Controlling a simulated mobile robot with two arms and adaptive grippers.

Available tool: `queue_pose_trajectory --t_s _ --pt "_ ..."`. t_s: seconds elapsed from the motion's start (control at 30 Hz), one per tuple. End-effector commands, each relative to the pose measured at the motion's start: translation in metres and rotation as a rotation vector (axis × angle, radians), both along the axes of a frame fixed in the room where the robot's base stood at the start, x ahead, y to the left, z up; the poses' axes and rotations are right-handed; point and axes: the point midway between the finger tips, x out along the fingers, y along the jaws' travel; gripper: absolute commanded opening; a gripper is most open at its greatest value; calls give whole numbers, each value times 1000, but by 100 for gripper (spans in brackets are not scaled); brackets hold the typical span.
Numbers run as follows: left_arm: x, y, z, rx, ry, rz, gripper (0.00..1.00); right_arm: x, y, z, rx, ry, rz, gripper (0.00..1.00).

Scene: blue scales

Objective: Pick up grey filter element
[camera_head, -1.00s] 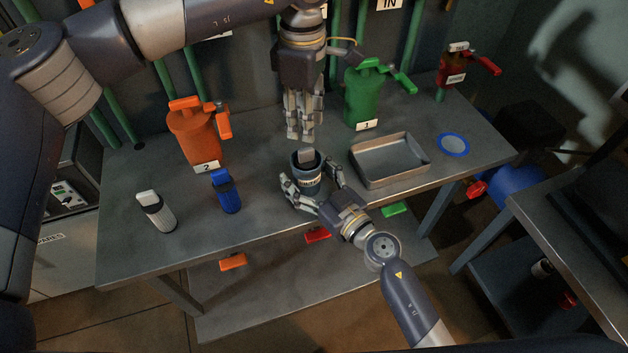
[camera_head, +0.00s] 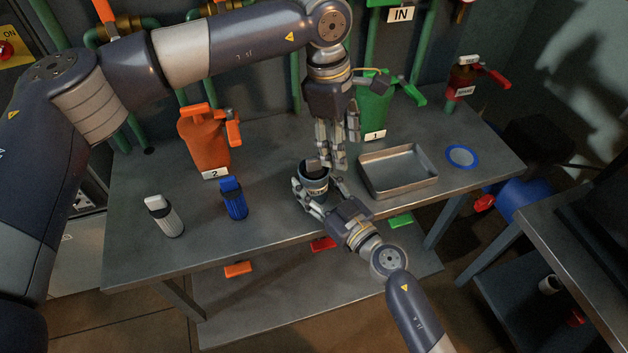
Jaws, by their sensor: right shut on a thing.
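A grey block-like top, which looks like the grey filter element (camera_head: 313,165), sticks up out of a dark cup (camera_head: 315,187) with a pale label. The rest of it is hidden inside the cup. My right gripper (camera_head: 319,188) is shut on the cup, its fingers around the sides. My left gripper (camera_head: 335,152) points down from above, its fingers apart and empty. In the picture its fingertips are just above and right of the grey top; whether they touch it is unclear.
A white-capped cartridge (camera_head: 164,216) and a blue one (camera_head: 232,199) stand at the left of the table (camera_head: 265,155). An orange canister (camera_head: 203,140) and green canister (camera_head: 373,108) stand behind. A metal tray (camera_head: 398,187) and blue ring (camera_head: 461,157) are at right.

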Motion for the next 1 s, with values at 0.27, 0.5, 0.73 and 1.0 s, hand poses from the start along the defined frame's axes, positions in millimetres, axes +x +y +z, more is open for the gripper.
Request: queue_pose_trajectory --t_s 0.27,0.5,0.73,1.0 --pt "-37 -117 -43 -448 -6 -140 52 0 0 0 0 0 0 22" --pt "-70 -197 -36 -851 -53 -157 52 0 0 0 -1 1 0 22" --pt "-88 -242 -6 -1210 -142 -66 52 0 0 0 -1 1 0 22" --pt "-87 -248 33 -1557 -302 182 52 0 0 0 -1 1 0 22"
